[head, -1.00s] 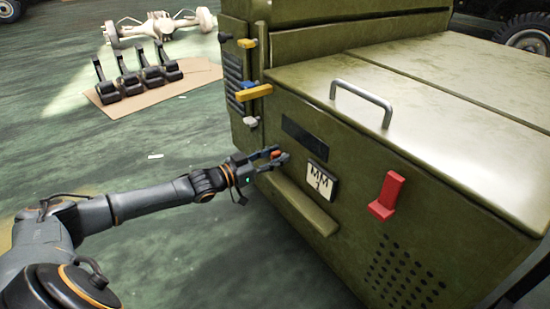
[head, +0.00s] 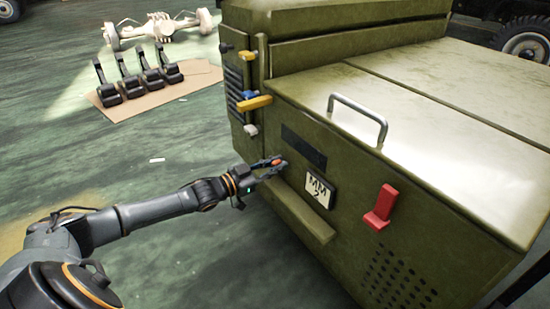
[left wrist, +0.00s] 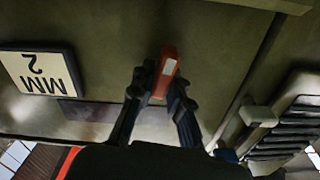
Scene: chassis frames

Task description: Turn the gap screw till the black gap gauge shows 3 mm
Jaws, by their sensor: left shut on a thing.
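The gap screw is a small orange-red knob (head: 277,162) on the front of the olive-green machine. In the left wrist view the knob (left wrist: 168,72) carries a white mark. My left gripper (head: 272,166) is shut on it, with one finger on each side in the left wrist view (left wrist: 158,92). The gap gauge (head: 319,189) is a white plate with a black rim, right of the screw. It also shows in the left wrist view (left wrist: 40,74), turned about, and reads 2 MM. My right gripper is not in view.
A red lever (head: 381,207) sticks out to the right of the gauge. A ledge (head: 300,212) juts out below the screw. Yellow handles (head: 254,103) stick out at the machine's left corner.

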